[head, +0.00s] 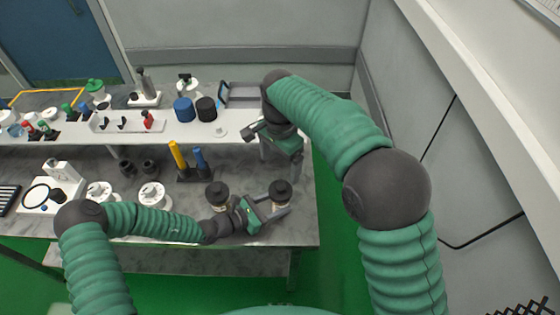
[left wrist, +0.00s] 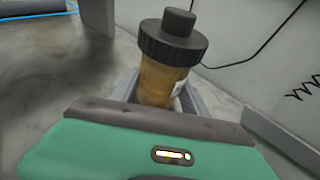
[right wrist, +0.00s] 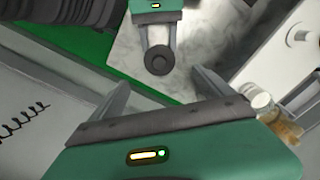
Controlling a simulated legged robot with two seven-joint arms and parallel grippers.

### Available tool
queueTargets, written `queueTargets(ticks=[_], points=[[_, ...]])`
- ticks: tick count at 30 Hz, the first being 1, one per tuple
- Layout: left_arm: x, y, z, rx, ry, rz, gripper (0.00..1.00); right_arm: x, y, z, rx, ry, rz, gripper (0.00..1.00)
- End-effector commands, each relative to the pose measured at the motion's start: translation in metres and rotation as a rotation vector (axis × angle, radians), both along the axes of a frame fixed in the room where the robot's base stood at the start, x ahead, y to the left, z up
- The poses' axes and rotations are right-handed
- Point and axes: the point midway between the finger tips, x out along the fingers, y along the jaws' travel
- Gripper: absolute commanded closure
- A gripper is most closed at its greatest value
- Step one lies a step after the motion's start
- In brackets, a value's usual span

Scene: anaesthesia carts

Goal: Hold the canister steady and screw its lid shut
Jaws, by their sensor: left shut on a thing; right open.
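The canister has an amber body (left wrist: 158,82) and a black lid (left wrist: 173,40) with a raised knob. The lid sits on its mouth; I cannot tell how tightly. In the head view the canister stands near the bench's right front, with its lid (head: 280,187) up. My left gripper (head: 279,207) is shut around the canister's body. My right gripper (head: 281,165) is open and empty, behind and above the canister. In the right wrist view the lid (right wrist: 159,60) lies between the open fingers' directions, beyond their tips and apart from them.
A similar black-lidded jar (head: 217,190) stands just left of the held canister. Yellow and blue upright tools (head: 188,160) stand behind it. The raised shelf (head: 170,128) at the back carries blue and black cylinders (head: 184,109). The bench's right edge is close by.

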Motion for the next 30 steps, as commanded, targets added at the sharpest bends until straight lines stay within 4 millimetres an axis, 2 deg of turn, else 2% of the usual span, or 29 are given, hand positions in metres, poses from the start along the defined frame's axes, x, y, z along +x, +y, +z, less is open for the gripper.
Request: queueTargets(ticks=[5, 12, 15, 20, 27, 30], points=[[0.000, -0.001, 0.000, 0.000, 0.000, -0.001, 0.69, -0.001, -0.002, -0.031, -0.001, 0.004, -0.001, 0.09], [0.000, 0.000, 0.000, -0.002, 0.000, -0.001, 0.69, -0.001, -0.001, -0.086, -0.002, 0.002, 0.001, 0.09], [0.000, 0.000, 0.000, -0.002, 0.000, -0.001, 0.69, 0.000, -0.001, -0.102, -0.001, 0.000, 0.001, 0.09], [0.000, 0.000, 0.000, -0.001, 0.000, -0.001, 0.69, 0.000, -0.001, -0.114, 0.000, -0.001, 0.001, 0.09], [0.000, 0.000, 0.000, -0.001, 0.000, -0.001, 0.69, 0.000, -0.001, -0.116, 0.000, -0.001, 0.001, 0.09], [0.000, 0.000, 0.000, -0.001, 0.000, -0.001, 0.69, 0.000, -0.001, -0.115, 0.001, -0.002, 0.001, 0.21]])
